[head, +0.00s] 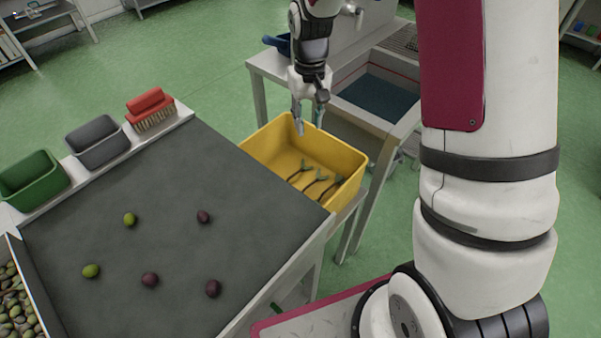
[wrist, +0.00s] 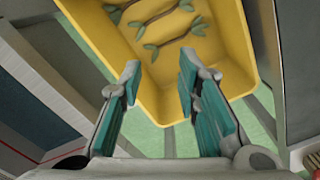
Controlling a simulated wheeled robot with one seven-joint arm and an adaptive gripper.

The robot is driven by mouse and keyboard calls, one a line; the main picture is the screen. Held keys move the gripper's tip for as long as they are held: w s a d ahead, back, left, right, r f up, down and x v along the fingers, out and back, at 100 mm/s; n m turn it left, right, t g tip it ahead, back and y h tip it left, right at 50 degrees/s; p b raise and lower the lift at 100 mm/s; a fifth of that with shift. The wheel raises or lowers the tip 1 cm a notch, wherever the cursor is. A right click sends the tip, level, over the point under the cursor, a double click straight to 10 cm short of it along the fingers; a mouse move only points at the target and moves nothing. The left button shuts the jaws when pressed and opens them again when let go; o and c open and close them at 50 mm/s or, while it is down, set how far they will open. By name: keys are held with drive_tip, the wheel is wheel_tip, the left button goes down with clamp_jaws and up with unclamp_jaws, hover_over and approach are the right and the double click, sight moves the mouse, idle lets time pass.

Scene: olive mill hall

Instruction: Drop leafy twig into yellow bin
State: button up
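The yellow bin (head: 262,150) stands at the far right end of the dark sorting table. Three leafy twigs (head: 316,181) lie on its floor, thin and brown with green leaves. In the wrist view, the yellow bin (wrist: 238,45) fills the upper middle, with leafy twigs (wrist: 176,35) near the top edge. My gripper (head: 309,122) points down over the back part of the bin. In the wrist view, my gripper (wrist: 160,73) has its teal-padded fingers apart with nothing between them. No twig shows on the table.
Green and purple olives (head: 150,279) lie scattered on the dark table (head: 175,180). A green bin (head: 32,180), a grey bin (head: 97,142) and a red brush (head: 150,108) line its far edge. A sink (head: 378,95) stands behind the yellow bin. Olives fill a container (head: 14,305) at lower left.

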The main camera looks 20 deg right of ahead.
drive_tip(key=shift+r, duration=2.1)
drive_tip(key=s+a+r+t+p, duration=0.1)
drive_tip(key=s+r+t+p, duration=0.35)
drive_tip(key=s+r, duration=1.75)
drive_tip(key=s+r+p, duration=0.2)
drive_tip(key=s+p, duration=0.2)
drive_tip(key=s, duration=0.6)
drive_tip(key=shift+s+a+r, duration=0.3)
drive_tip(key=shift+r, duration=0.05)
